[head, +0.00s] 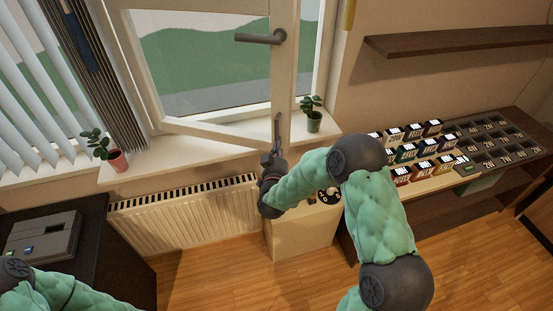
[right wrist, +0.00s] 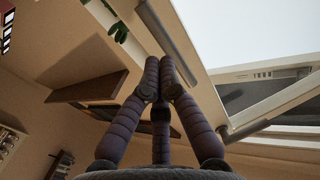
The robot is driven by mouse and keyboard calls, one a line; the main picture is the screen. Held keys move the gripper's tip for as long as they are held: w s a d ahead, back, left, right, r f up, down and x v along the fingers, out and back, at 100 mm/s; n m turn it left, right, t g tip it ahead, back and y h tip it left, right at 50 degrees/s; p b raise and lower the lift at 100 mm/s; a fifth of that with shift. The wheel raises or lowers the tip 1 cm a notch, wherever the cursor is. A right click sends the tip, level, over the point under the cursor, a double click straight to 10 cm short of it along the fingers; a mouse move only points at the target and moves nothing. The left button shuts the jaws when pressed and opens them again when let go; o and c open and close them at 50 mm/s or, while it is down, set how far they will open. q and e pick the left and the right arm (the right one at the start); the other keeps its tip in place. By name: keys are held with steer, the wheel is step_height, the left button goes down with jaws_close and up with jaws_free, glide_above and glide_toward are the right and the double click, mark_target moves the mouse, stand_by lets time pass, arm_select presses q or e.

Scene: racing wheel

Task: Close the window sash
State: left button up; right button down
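The white-framed window sash (head: 284,85) stands swung inward, away from the window frame (head: 322,60). Its dark lever handle (head: 262,38) is on the right stile. My right gripper (head: 277,125) is at the lower right corner of the sash, its fingers pointing up in front of the stile. Contact with the sash cannot be made out. In the right wrist view the purple fingers (right wrist: 162,66) are drawn together at the tips, with nothing seen between them. The handle also shows there (right wrist: 245,130). Of my left arm only a part shows at the lower left; its gripper is out of view.
Potted plants stand on the windowsill, one at left (head: 117,160) and one right of the sash (head: 313,120). A radiator (head: 185,215) is below. A table with small boxes (head: 405,152) and a wall shelf (head: 455,41) are at right. Vertical blinds (head: 35,110) hang at left.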

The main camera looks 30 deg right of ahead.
steer(key=shift+x, duration=1.15)
